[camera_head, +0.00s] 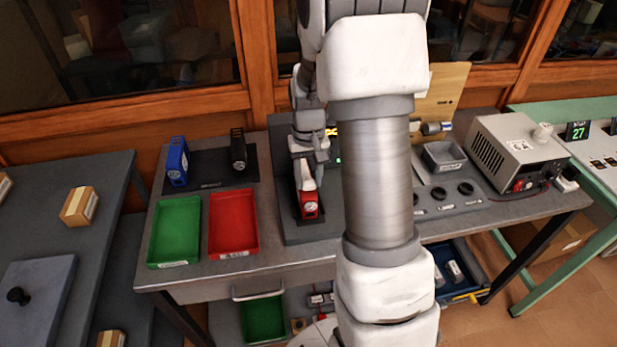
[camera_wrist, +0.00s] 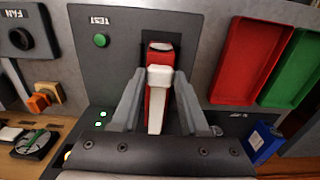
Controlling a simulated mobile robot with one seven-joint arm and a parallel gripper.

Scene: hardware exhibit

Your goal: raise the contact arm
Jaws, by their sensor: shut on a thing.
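A red device (camera_head: 309,207) stands on the grey test panel in the head view. It also shows in the wrist view (camera_wrist: 160,52), below the TEST label. A white lever, the contact arm (camera_wrist: 158,100), lies along the device with a wide white head at its far end. My gripper (camera_wrist: 159,78) has one grey finger on each side of that head and is shut on it. In the head view my gripper (camera_head: 305,178) is over the device from behind, and the fingertips are too small to make out clearly.
A green tray (camera_head: 175,230) and a red tray (camera_head: 233,222) lie left of the panel. A blue module (camera_head: 177,161) and a black module (camera_head: 238,149) stand behind them. A grey bin (camera_head: 443,156) and a beige power supply (camera_head: 515,150) are at the right. My arm hides the bench's middle.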

